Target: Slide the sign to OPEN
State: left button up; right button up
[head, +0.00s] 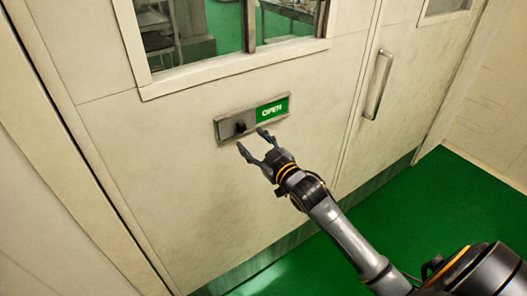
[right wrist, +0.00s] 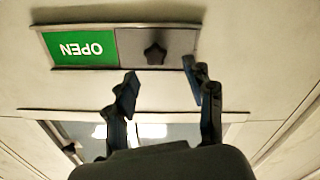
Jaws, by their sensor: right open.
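The sign (head: 252,117) is a flat slide plate on the white door, with a green OPEN panel (head: 272,110) showing on its right and a grey slider cover over its left. A small dark knob (head: 240,127) sticks out of the grey cover. In the right wrist view the sign is upside down, with the OPEN panel (right wrist: 80,48) at left and the knob (right wrist: 155,53) on the grey part. My right gripper (head: 253,141) is open and empty, just below the knob, with its fingers pointing toward the sign. The knob is not between the fingertips. My left gripper is not in view.
The door has a window (head: 230,35) above the sign and a vertical metal handle (head: 379,84) to the right. The green floor (head: 400,215) lies below. The door surface around the sign is clear.

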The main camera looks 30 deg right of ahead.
jog(key=s, duration=0.6)
jog(key=shift+d, duration=0.2)
jog(key=s+f+m+g+h+b, duration=0.1)
jog(key=s+f+g, duration=0.2)
jog(key=f, duration=1.1)
jog(key=s+d+f+m+g+b, duration=0.15)
jog(key=s+f, duration=0.25)
jog(key=f, duration=1)
jog(key=s+f+g+h+b, duration=0.1)
jog(key=s+f+g, duration=0.25)
jog(key=f, duration=1.05)
jog(key=s+a+f+g+b, duration=0.1)
jog(key=s+a+f+g, duration=0.15)
jog(key=s+f, duration=0.65)
jog(key=s+a+f+g, duration=0.1)
jog(key=s+f+g, duration=0.2)
jog(key=s+f, duration=0.6)
jog(key=s+a+f+g, duration=0.1)
jog(key=s+a+f, duration=0.1)
jog(key=s, duration=0.6)
jog(key=s+a+f+g+b, duration=0.1)
jog(key=s+a+f+g, duration=0.1)
jog(key=s+f, duration=0.3)
jog(key=s, duration=0.4)
jog(key=shift+s, duration=0.25)
